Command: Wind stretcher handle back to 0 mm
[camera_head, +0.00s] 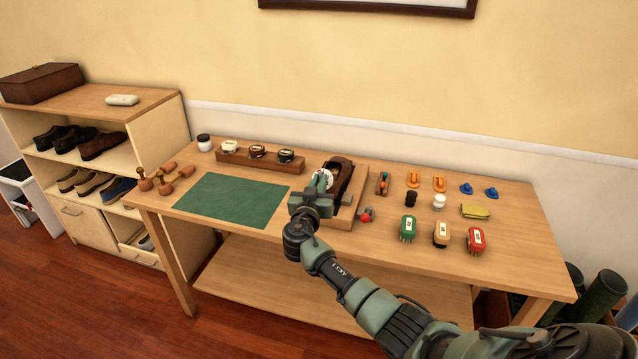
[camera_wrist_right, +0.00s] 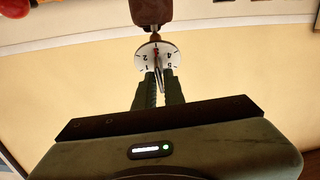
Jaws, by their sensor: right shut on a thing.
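The stretcher shows in the right wrist view as a white round dial (camera_wrist_right: 157,55) with dark numbers and a red pointer, below a brown block. The dial also shows in the head view (camera_head: 322,178), at the front of a dark brown shoe (camera_head: 341,176) on a wooden stand (camera_head: 345,213). My right gripper (camera_wrist_right: 160,78) is shut on the handle at the dial; its fingers hide most of the handle. The pointer is near the top of the dial; the exact reading is too small to tell. My left gripper is not in view.
A green mat (camera_head: 232,200) lies left of the stand. A rack of tins (camera_head: 257,160) stands behind it. Brushes (camera_head: 441,233), small bottles and a folded yellow cloth (camera_head: 475,211) are to the right. A small red-ended item (camera_head: 367,215) lies close to the stand.

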